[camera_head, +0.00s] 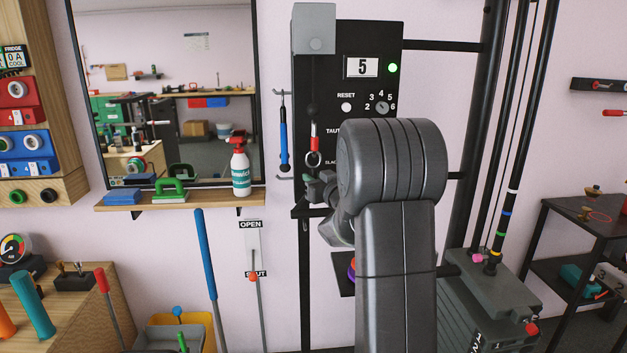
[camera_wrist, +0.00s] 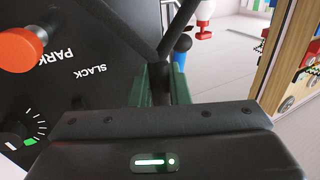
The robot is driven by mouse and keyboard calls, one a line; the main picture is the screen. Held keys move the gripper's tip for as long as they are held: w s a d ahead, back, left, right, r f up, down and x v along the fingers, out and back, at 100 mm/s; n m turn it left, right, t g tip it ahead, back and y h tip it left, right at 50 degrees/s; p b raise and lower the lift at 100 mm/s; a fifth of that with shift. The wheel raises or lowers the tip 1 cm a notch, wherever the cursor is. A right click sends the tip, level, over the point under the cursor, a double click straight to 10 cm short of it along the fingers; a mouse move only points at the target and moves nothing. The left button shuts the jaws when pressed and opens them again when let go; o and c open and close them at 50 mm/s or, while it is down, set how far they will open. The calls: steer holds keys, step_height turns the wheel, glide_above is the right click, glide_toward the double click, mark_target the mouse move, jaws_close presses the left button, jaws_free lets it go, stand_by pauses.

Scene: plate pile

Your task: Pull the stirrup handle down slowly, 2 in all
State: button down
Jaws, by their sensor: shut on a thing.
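The stirrup handle (camera_wrist: 165,48) shows in the wrist view as dark bars meeting in an angle, with its lower part between my jaws. My gripper (camera_wrist: 160,80) has two green fingers shut on it. In the head view my gripper (camera_head: 319,187) is beside the lower left of the black panel (camera_head: 360,35), just below a red tag (camera_head: 315,143) with a metal ring. My forearm hides much of the panel there, and the handle is hard to make out. The panel's display (camera_head: 362,67) reads 5, and its green lamp (camera_head: 393,68) is lit.
A blue-handled tool (camera_head: 283,135) hangs left of the panel. Black posts and a grey machine stand to the right. An orange-red knob (camera_wrist: 22,48) is near in the wrist view.

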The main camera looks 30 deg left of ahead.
mark_target(314, 147)
steer(key=shift+f, duration=0.1)
steer(key=shift+r+p, duration=0.85)
steer(key=shift+r, duration=0.25)
steer(key=shift+r+p, duration=0.9)
steer(key=shift+r, duration=0.35)
steer(key=shift+r+p, duration=0.9)
steer(key=shift+r, duration=0.15)
steer(key=shift+r+p, duration=0.9)
steer(key=shift+r, duration=0.3)
